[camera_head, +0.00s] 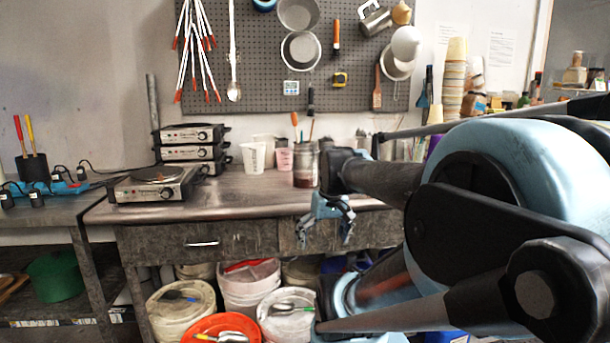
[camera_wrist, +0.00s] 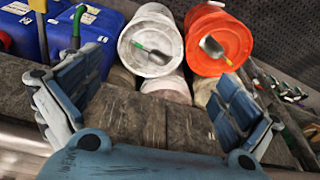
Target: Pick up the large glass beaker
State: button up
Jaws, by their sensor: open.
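My gripper (camera_head: 326,228) hangs in front of the drawers of the workbench (camera_head: 240,190), just below the front edge of its top. In the wrist view its two fingers (camera_wrist: 152,105) are spread wide with nothing between them. A clear glass-like vessel (camera_head: 306,170) holding brushes stands on the bench, above and slightly left of my gripper in the picture. I cannot tell whether it is the large glass beaker. A white cup (camera_head: 253,157) and a pink-tinted cup (camera_head: 283,161) stand left of it. My arm hides the right part of the bench.
Stacked hotplates (camera_head: 190,148) and a single hotplate (camera_head: 155,186) stand on the bench's left side. Below are white buckets (camera_head: 180,312) and an orange one (camera_head: 222,328); the wrist view shows an orange bucket (camera_wrist: 228,38) and blue containers (camera_wrist: 28,32). The bench front-centre looks clear.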

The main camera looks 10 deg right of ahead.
jog(key=w+d+r+n+y, duration=0.15)
jog(key=w+r+n, duration=0.25)
jog(key=w+r, duration=1.35)
jog(key=n+t+y, duration=0.2)
jog(key=n, duration=0.1)
send_near(307, 151)
jog(key=s+r, duration=0.2)
jog(key=s, duration=0.3)
jog(key=x, duration=1.1)
jog(key=shift+a, duration=0.15)
jog(key=shift+s+x, duration=0.15)
jog(key=shift+x, duration=1.35)
jog(key=shift+s+x, duration=0.2)
jog(key=shift+x, duration=1.3)
jog(key=shift+f, duration=0.1)
jog(key=c, duration=1.3)
